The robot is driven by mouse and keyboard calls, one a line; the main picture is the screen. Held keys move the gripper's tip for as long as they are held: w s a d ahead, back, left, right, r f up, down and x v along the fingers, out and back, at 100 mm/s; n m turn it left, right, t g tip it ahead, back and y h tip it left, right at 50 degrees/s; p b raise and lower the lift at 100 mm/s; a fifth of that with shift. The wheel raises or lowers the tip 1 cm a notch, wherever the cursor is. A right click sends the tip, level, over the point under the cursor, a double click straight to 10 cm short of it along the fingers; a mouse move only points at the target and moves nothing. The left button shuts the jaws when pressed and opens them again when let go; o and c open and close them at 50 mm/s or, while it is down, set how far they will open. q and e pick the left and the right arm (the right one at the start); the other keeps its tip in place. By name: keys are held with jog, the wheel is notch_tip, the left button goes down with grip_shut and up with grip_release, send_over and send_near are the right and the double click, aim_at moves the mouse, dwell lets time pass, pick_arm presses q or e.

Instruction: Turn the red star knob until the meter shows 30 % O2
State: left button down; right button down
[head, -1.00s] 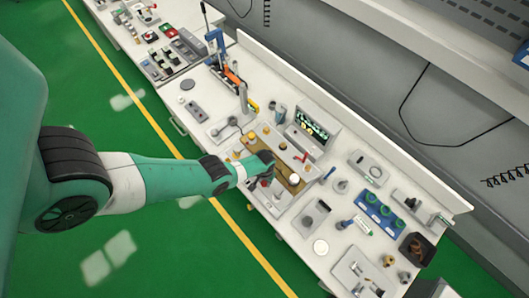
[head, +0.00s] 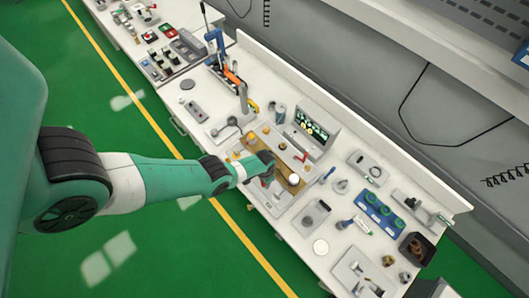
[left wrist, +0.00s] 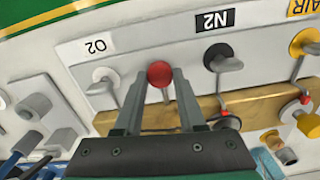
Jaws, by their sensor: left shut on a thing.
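In the left wrist view, a small round red knob (left wrist: 160,73) sits between the fingertips of my left gripper (left wrist: 160,82). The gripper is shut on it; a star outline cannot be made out. The knob is in front of a pale panel (left wrist: 150,42), between the O2 label (left wrist: 95,47) and the N2 label (left wrist: 213,20). In the head view, my left gripper (head: 267,178) is low over the bench and largely hides the knob. A dark screen with green and yellow marks (head: 313,127), likely the meter, stands behind; its reading is too small to read. My right gripper is out of view.
A white knob (left wrist: 103,75), a black knob (left wrist: 218,58) and a yellow-and-black knob (left wrist: 309,46) on stems flank the gripper. The white bench (head: 275,233) is crowded with fixtures, including a blue tray (head: 378,210) to the right.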

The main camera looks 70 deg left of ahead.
pick_arm(q)
jog(key=c, duration=0.5)
grip_release()
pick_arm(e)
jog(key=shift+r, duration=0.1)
